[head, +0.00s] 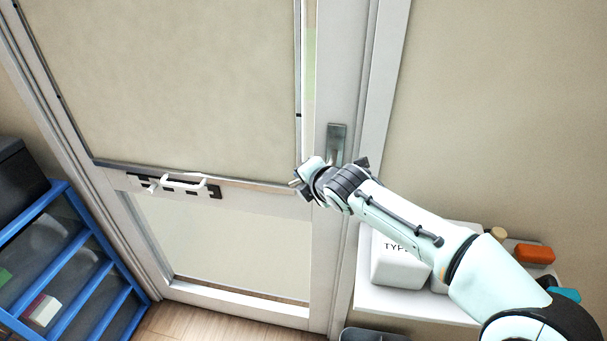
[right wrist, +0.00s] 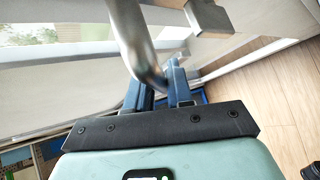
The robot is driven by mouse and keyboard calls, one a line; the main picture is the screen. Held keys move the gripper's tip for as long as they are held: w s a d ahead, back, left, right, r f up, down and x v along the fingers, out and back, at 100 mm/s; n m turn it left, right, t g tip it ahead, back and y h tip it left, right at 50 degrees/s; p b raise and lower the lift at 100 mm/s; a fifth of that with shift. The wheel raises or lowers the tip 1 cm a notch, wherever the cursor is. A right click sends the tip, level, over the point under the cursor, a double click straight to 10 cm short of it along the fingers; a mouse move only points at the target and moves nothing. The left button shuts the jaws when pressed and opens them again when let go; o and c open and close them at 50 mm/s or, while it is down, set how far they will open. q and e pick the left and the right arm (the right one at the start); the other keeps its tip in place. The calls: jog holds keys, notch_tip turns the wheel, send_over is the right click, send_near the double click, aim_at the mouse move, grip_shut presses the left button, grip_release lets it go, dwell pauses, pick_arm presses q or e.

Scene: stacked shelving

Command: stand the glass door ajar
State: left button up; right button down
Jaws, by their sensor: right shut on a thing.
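The glass door (head: 324,225) has a pale frame, a large upper pane (head: 190,80) and a lower pane (head: 235,245). A metal handle plate (head: 337,140) is on its right stile. My right gripper (head: 303,180) is at the handle, just below the plate. In the right wrist view, my right gripper (right wrist: 157,92) is shut on the bent metal door handle (right wrist: 132,35), which passes between its blue fingers. The grip itself is partly hidden by the wrist in the head view. I cannot tell whether the door stands away from its frame. My left gripper is not in view.
A blue rack (head: 75,255) with bins stands at the lower left. A white shelf (head: 400,300) at the right holds a white container (head: 398,262) and an orange item (head: 534,253). A white bar fitting (head: 183,184) sits on the door's crossbar. Wooden floor shows below.

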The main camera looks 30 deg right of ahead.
jog(key=shift+d+f, duration=0.1)
jog(key=shift+f, duration=0.1)
dwell(0.3)
jog(key=c, duration=1.1)
grip_release()
jog(key=shift+s+r, duration=0.1)
jog(key=p+v, duration=0.1)
jog(key=v, duration=1.2)
jog(key=shift+r+p, duration=0.2)
jog(key=shift+p, duration=0.1)
